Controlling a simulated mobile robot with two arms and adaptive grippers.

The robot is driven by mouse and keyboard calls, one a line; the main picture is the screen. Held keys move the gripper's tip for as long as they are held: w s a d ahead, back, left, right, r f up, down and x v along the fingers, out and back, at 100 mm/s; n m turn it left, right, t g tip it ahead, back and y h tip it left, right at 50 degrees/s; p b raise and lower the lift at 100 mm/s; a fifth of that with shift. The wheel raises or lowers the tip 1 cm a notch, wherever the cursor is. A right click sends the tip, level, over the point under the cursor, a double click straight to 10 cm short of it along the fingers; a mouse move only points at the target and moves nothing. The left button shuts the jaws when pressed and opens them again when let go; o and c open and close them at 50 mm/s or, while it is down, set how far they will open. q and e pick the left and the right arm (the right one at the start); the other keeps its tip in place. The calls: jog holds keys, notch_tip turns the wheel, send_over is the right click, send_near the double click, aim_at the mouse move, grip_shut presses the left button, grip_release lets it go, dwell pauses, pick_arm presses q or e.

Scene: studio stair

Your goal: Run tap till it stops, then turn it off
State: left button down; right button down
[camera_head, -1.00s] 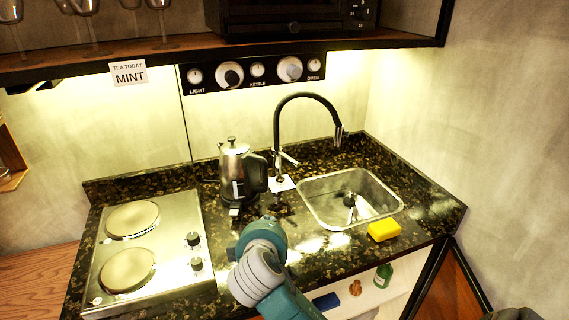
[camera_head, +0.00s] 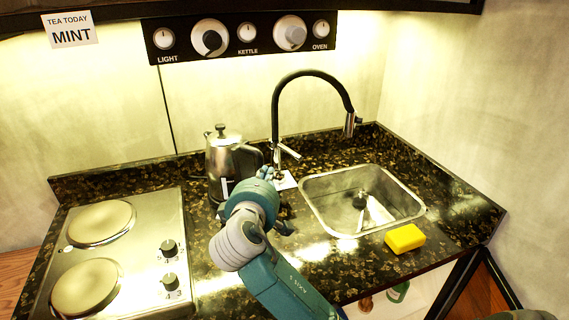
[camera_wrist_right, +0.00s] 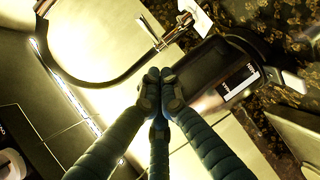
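The tap (camera_head: 312,75) has a black arched neck, a chrome spout head and a chrome side lever (camera_head: 288,151) at its base, behind the steel sink (camera_head: 310,200). No water stream shows under the spout; a pale shape in the basin is unclear. My right gripper (camera_head: 268,174) is in front of the kettle's handle, left of the tap base. In the right wrist view its fingertips (camera_wrist_right: 160,84) are together, with nothing visible between them. The tap's chrome lever and body (camera_wrist_right: 160,35) lie just beyond, apart from them in the picture. My left gripper is out of view.
A steel kettle (camera_head: 222,157) with a black handle stands close to my right gripper. A two-plate hob (camera_head: 140,240) is at the left. A yellow sponge (camera_head: 404,238) lies at the sink's front edge. A knob panel (camera_head: 270,38) is on the wall.

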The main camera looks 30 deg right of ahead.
jog(key=w+d, duration=0.1)
jog(key=p, duration=0.3)
send_near(287, 150)
jog(key=w, duration=0.1)
jog(key=w+d, duration=0.1)
jog(key=w+f, duration=0.1)
jog(key=w, duration=0.1)
jog(key=shift+d+f, duration=0.1)
jog(key=shift+d, duration=0.15)
jog(key=shift+s+d+f, duration=0.1)
jog(key=shift+d+f, duration=0.05)
jog(key=shift+d, duration=0.45)
jog(key=shift+f, duration=0.15)
jog(key=shift+d, duration=0.1)
